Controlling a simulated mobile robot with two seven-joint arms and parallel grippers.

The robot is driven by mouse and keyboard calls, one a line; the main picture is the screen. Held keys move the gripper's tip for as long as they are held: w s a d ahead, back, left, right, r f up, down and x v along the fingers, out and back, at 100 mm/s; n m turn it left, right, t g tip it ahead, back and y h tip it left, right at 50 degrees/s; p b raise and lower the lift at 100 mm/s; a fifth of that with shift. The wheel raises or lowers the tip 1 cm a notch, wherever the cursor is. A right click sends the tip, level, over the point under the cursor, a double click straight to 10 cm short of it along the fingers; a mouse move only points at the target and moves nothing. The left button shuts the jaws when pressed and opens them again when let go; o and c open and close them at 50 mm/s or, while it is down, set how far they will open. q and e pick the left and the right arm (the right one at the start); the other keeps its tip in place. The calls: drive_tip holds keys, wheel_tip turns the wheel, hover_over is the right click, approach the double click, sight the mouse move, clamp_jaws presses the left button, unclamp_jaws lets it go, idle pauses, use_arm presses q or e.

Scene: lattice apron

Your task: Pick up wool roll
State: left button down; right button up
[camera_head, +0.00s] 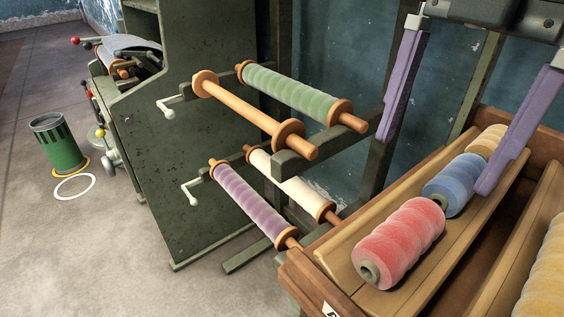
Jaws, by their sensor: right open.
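Several wool rolls lie in a wooden trough (345,262) at the right: a pink-red roll (400,240) at the near end, a blue roll (453,184) behind it, and a yellow roll (487,143) farther back. Other rolls hang on a rack: green (288,92), purple (249,203) and cream (285,183). My right gripper (435,162) comes in from the top right, its two long purple fingers wide apart and empty. The right finger overlaps the blue roll's right edge in the picture; I cannot tell whether they touch. My left gripper is out of view.
An empty wooden spool (243,112) sits on the rack beside the green roll. Another trough with a yellow roll (547,275) is at the right edge. A dark green machine frame (190,130) stands left of the rack. A green bin (58,145) stands on open floor.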

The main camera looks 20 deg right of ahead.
sight(408, 223)
drive_tip(key=f, duration=0.3)
drive_tip(key=shift+s+d+f+h, duration=0.15)
drive_tip(key=shift+d+f+h, duration=0.15)
drive_tip(key=shift+f, duration=0.05)
drive_tip(key=shift+s+a+f, duration=0.1)
drive_tip(key=shift+a+f, duration=0.1)
drive_tip(key=shift+f, duration=1.4)
drive_tip(key=shift+s+a+f, duration=0.1)
drive_tip(key=shift+a+f, duration=0.1)
drive_tip(key=shift+f, duration=1.35)
drive_tip(key=shift+w, duration=0.1)
drive_tip(key=c, duration=1.5)
drive_tip(key=shift+c, duration=0.3)
drive_tip(key=shift+r, duration=0.15)
